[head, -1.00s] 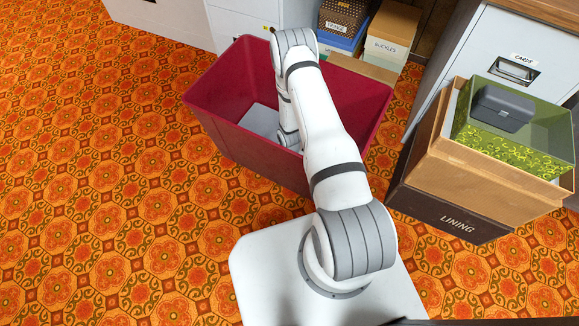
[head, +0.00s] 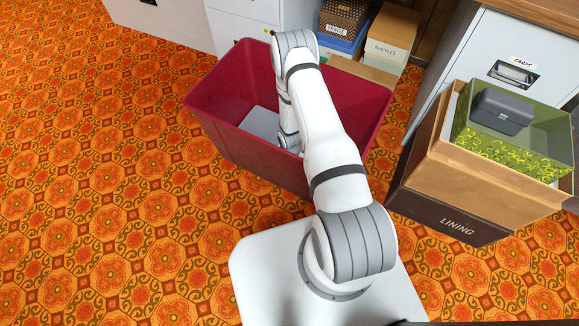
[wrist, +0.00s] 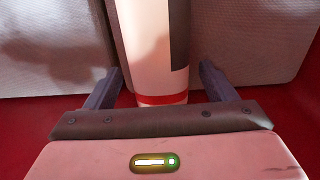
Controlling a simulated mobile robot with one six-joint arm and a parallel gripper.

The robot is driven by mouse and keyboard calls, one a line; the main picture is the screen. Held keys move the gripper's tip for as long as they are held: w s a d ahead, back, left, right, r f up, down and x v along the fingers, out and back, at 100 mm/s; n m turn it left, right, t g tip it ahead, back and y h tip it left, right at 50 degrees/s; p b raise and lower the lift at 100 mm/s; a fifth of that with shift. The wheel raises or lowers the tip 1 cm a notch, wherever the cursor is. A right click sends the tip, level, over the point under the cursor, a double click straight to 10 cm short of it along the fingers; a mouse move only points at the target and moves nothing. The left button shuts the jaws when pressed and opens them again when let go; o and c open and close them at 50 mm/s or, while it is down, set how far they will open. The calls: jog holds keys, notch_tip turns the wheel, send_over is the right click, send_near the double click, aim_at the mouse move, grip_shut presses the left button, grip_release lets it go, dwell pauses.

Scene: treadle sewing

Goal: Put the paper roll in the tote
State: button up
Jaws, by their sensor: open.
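The tote is a large dark red bin (head: 250,160) on the carpet in the head view. My arm reaches down into it, and my gripper is hidden there. In the wrist view my gripper (wrist: 160,88) is open, with one dark finger on each side of a pale roll. This paper roll (wrist: 147,45) is whitish with a red band at its near end and a dark patch on its right side. A gap shows between the roll and the right finger; the left finger looks close to it. Red surfaces show at both sides of the wrist view.
A flat grey thing (head: 260,122) lies inside the tote. To the right, a dark box marked LINING (head: 450,222) carries a tan box (head: 480,175) and a green bin (head: 545,125) with a grey case (head: 502,110). Cabinets and boxes stand behind. Open carpet lies left.

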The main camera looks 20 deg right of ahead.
notch_tip(320, 180, up, 45)
jog(key=w+m+h+p, duration=0.1)
jog(key=w+m+p, duration=0.2)
jog(key=m+p, duration=0.85)
jog(key=s+a+r+m+t+b, duration=0.1)
jog(key=s+r+m, duration=0.3)
jog(key=r, duration=0.3)
jog(key=s+a+r+m, duration=0.1)
jog(key=s+r+m, duration=0.25)
jog(key=r, duration=0.35)
jog(key=s+a+r+m, duration=0.1)
jog(key=s+r+m, duration=0.3)
jog(key=s, duration=0.3)
jog(key=s+a+r+m+y, duration=0.1)
jog(key=s+r+m, duration=0.2)
jog(key=s, duration=0.5)
jog(key=shift+a+r+m, duration=0.2)
jog(key=shift+r+m, duration=0.2)
jog(key=shift+r, duration=0.45)
notch_tip(320, 180, up, 24)
jog(key=t+p, duration=0.1)
jog(key=p, duration=2)
jog(key=shift+t, duration=0.3)
